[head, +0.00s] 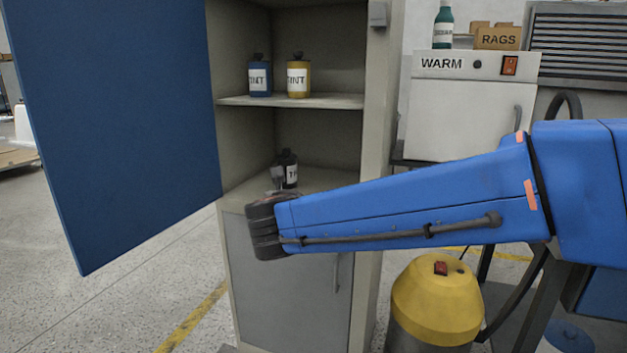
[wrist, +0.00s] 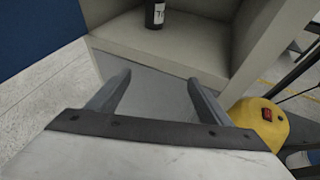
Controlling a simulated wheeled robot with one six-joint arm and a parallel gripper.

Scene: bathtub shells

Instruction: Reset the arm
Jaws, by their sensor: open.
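My gripper (wrist: 152,95) shows in the wrist view with its two grey fingers spread apart and nothing between them. It points at the front of the cabinet, below the shelf floor that bears a black tint bottle (wrist: 155,14). In the head view my blue arm reaches left across the cabinet (head: 371,200), and its dark wrist end is in front of the lower compartment. The fingers are hidden there. The black bottle (head: 289,170) stands upright in that compartment, partly hidden behind other dark or grey parts beside it.
The cabinet's blue door (head: 120,120) stands open at the left. A blue tint bottle (head: 260,78) and a yellow one (head: 298,78) stand on the upper shelf. A yellow-topped drum (head: 437,300) stands below my arm. A warmer box (head: 465,105) is behind. Floor at left is clear.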

